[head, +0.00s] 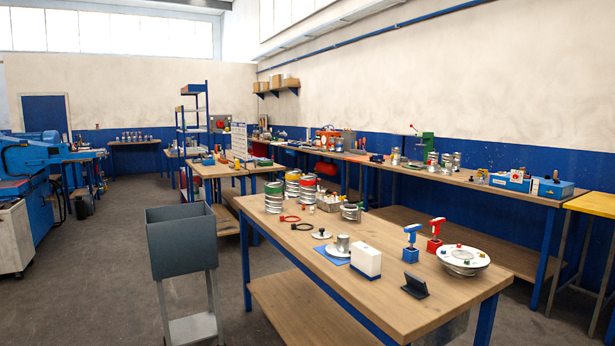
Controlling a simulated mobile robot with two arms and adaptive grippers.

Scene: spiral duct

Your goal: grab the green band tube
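The green band tube (274,203) stands upright at the far left corner of the near wooden table (390,300). It is a short silver spiral tube with a green band around its top. A red band tube (307,195) and a yellow band tube (292,188) stand close to its right, with a small gap between. Neither of my grippers is in view.
A dark grey bin (182,248) on a stand is left of the near table. Black and red rings, a white box (366,261), blue and red tools and a round silver fixture (463,259) occupy the table. Open floor lies at the left.

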